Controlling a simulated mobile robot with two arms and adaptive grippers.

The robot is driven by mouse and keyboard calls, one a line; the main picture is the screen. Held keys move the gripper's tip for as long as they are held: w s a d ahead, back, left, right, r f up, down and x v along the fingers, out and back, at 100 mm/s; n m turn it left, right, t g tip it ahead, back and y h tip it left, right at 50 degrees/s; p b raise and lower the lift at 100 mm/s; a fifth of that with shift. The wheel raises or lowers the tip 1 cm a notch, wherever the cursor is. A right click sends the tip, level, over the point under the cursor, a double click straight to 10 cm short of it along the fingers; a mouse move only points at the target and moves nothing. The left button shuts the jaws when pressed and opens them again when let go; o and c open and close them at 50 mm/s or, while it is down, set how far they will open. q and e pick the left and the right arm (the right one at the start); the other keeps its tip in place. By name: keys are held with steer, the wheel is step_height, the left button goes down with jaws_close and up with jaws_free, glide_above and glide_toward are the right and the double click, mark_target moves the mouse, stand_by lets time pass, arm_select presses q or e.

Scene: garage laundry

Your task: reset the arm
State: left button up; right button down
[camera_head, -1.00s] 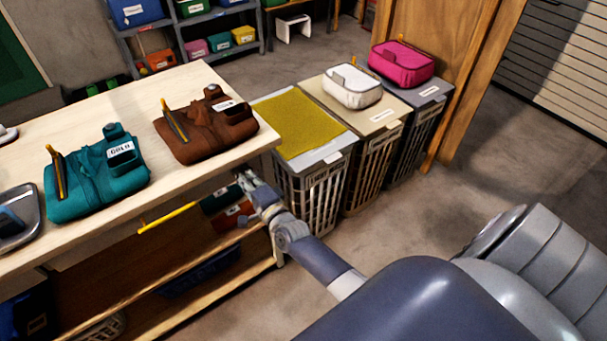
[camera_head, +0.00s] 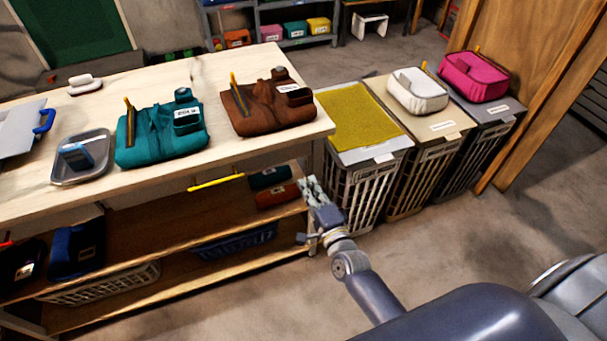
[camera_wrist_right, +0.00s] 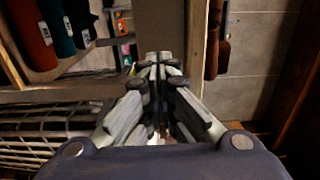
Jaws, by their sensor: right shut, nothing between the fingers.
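My right arm comes in from the lower right in the head view. Its gripper (camera_head: 312,190) is shut and empty, beside the right end of the workbench (camera_head: 235,70) and below its top, close to the bench leg and the grey hamper. In the right wrist view the gripper's fingers (camera_wrist_right: 158,65) are together with nothing between them. My left gripper and left arm are not in view.
On the bench lie a teal garment (camera_head: 158,135), a brown garment (camera_head: 272,108) and a metal tray (camera_head: 65,178). Hampers (camera_head: 375,190) stand right of the bench. A yellow handle (camera_head: 215,182) sticks out from the bench front. Floor (camera_head: 470,250) is free at the right.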

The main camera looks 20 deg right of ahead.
steer(key=s+a+f+n+g, duration=0.1)
steer(key=s+f+n+g, duration=0.25)
steer(key=s+f, duration=0.45)
steer(key=s+f+n+g+y, duration=0.15)
steer(key=s+f+n, duration=0.25)
steer(key=f, duration=0.8)
steer(key=s+a+f+n+g, duration=0.1)
steer(key=s+f+n+g, duration=0.2)
steer(key=s+f, duration=0.5)
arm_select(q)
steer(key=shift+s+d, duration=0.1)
arm_select(e)
steer(key=s+d+f+n+g, duration=0.1)
steer(key=s+f+n+g, duration=0.2)
steer(key=s, duration=0.6)
steer(key=s+d+f+n+g+h, duration=0.1)
steer(key=s+f+n+g, duration=0.2)
steer(key=s+f, duration=0.5)
steer(key=s+d+f+n+g, duration=0.2)
steer(key=s+f, duration=0.4)
steer(key=s, duration=0.4)
steer(key=shift+n+g, duration=0.5)
steer(key=shift+n, duration=0.45)
steer(key=shift+h, duration=0.25)
